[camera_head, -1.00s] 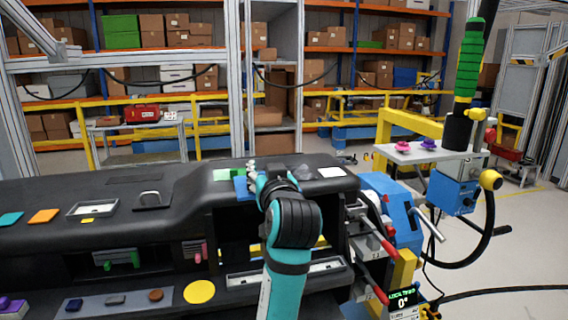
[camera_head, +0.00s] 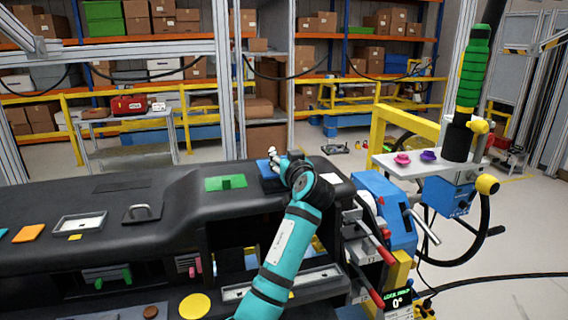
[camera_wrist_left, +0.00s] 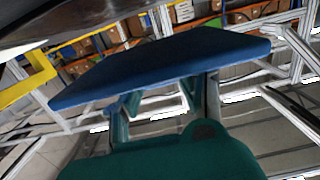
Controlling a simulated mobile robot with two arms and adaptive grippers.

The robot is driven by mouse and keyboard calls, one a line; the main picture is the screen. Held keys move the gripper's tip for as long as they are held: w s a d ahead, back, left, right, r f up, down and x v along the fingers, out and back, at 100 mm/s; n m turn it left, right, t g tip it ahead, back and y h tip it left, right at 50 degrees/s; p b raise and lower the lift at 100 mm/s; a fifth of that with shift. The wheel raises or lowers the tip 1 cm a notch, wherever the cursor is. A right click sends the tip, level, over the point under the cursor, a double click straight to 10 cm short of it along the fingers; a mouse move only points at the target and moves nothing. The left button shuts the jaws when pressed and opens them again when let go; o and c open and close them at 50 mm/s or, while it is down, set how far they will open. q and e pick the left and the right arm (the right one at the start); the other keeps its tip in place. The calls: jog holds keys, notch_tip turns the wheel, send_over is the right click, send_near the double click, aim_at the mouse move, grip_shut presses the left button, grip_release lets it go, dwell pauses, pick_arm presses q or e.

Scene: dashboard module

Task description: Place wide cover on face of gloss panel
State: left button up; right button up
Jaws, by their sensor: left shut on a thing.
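A flat blue plate (camera_head: 269,170), which looks like the wide cover, is at the top of the black dashboard. My left gripper (camera_head: 277,156) is shut on it. In the left wrist view the blue plate (camera_wrist_left: 165,66) is broad, and the fingers of my left gripper (camera_wrist_left: 165,98) reach its near edge. A dark curved surface, probably the dashboard, shows above the plate there. Whether the plate touches the dashboard I cannot tell. I cannot clearly pick out the gloss panel. My right gripper is not in view.
A green plate with a raised tab (camera_head: 226,183) lies just left of the blue plate. A white patch (camera_head: 331,178) is right of my wrist. A framed panel (camera_head: 80,223) and a handled piece (camera_head: 141,212) sit further left. A blue machine with red-gripped levers (camera_head: 385,205) stands at right.

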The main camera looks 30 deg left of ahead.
pick_arm(q)
notch_tip(320, 180, down, 2)
jog(key=shift+w+f+p, duration=0.15)
jog(key=shift+f+p, duration=0.05)
jog(key=shift+p, duration=0.7)
jog(key=shift+f, duration=0.75)
jog(key=o, duration=1.1)
jog(key=shift+o, duration=0.2)
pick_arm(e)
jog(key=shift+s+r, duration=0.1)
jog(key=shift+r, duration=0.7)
